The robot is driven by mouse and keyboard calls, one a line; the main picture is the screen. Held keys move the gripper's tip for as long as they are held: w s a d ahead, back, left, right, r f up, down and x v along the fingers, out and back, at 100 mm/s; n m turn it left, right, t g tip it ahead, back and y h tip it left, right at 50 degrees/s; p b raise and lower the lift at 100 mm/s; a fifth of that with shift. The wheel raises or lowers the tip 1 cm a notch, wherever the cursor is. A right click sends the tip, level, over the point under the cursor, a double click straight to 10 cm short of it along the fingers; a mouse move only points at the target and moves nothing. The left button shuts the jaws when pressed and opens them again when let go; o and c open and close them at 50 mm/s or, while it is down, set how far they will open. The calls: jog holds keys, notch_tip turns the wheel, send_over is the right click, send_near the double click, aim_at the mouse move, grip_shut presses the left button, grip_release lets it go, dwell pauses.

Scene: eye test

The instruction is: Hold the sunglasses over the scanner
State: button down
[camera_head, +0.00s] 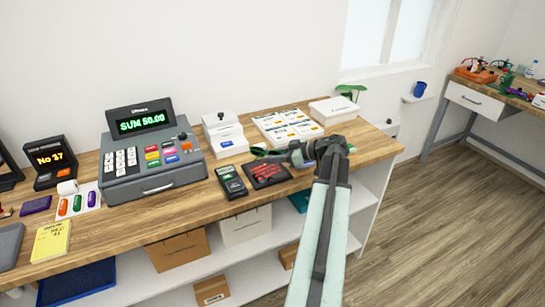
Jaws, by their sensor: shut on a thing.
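My gripper (290,154) is at the end of my pale green and dark arm, over the right half of the wooden counter, pointing left. It is shut on the sunglasses (262,152), a small dark item at its tips, partly hidden by the gripper. The scanner (268,174), a flat black pad with red lines, lies on the counter just below the sunglasses in the picture. The sunglasses appear raised above the counter, near the scanner's far edge; I cannot tell whether they are directly over it.
A card terminal (231,182) lies left of the scanner, with a cash register (150,160) reading "SUM 50.00" further left. Price cards (288,127) and white boxes (333,109) stand behind. A workbench (480,101) stands far right.

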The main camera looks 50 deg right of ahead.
jog(key=shift+f+b, duration=0.4)
jog(key=shift+f, duration=0.45)
jog(key=shift+r, duration=0.15)
notch_tip(320, 180, up, 5)
jog(key=p, duration=0.5)
